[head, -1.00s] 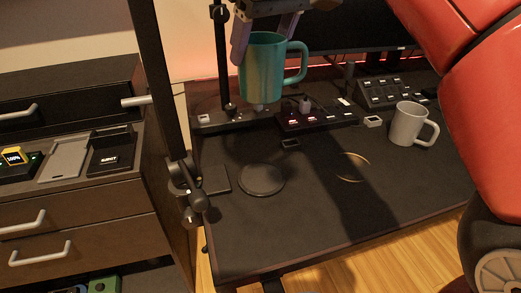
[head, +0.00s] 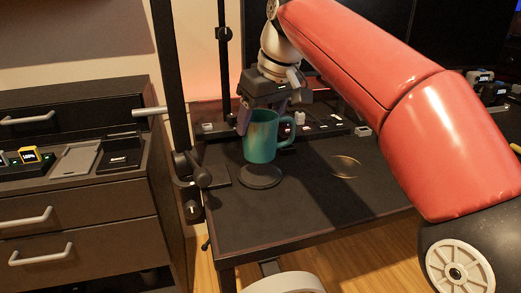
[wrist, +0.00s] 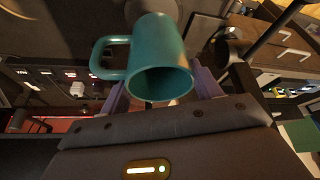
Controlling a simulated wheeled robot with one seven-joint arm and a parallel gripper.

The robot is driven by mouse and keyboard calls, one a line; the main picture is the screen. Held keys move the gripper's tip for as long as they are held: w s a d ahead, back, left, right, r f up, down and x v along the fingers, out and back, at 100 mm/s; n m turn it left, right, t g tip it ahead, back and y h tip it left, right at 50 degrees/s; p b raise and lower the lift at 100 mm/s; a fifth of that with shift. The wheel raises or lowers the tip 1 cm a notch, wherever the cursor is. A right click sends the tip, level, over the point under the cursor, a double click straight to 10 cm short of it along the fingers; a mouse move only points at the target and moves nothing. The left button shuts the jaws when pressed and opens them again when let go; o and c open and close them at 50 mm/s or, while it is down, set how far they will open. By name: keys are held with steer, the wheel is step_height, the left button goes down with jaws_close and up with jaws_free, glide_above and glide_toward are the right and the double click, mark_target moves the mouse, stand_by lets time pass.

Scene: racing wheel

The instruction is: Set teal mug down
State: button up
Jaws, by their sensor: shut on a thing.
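The teal mug (head: 259,143) is upright with its handle to the right in the head view. My gripper (head: 262,116) is shut on the mug's upper part, one finger at its left side. The mug appears just above a dark round coaster (head: 262,183) on the black desk; the exact gap is hard to tell. In the wrist view the mug (wrist: 160,55) sits between the two purple-grey fingers, its open rim facing the camera. The coaster (wrist: 152,8) shows partly behind the mug there.
A dark post with a clamp (head: 190,170) stands at the desk's left edge, close left of the coaster. A control strip (head: 322,130) runs behind. A thin ring mark (head: 345,166) lies on clear desk to the right. My red arm covers the desk's right side.

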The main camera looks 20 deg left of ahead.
mark_target(261, 134)
steer(key=shift+f+b, duration=2.25)
steer(key=shift+f, duration=0.05)
steer(key=o, duration=1.2)
steer(key=shift+c, duration=0.2)
steer(key=shift+d+r+p, duration=0.1)
steer(key=shift+r+p, duration=0.2)
steer(key=shift+r, duration=0.25)
steer(key=p+v, duration=0.4)
steer(key=v, duration=0.7)
steer(key=shift+s, duration=0.2)
steer(key=s+d+f+m+t+h, duration=0.1)
steer(key=s+d+f+m, duration=0.2)
steer(key=s+d+f, duration=0.3)
steer(key=s+d+f+m+t+h, duration=0.1)
steer(key=s+d+f+m, duration=0.3)
steer(key=d+f, duration=0.7)
steer(key=s+d+f+m+t+h, duration=0.1)
steer(key=s+d+f+m, duration=0.2)
steer(key=s+d+f, duration=0.4)
step_height(261, 134, down, 3)
steer(key=shift+s+d+f+m+h+p, duration=0.2)
steer(key=shift+s+d+m+h+p, duration=0.15)
steer(key=shift+d, duration=0.5)
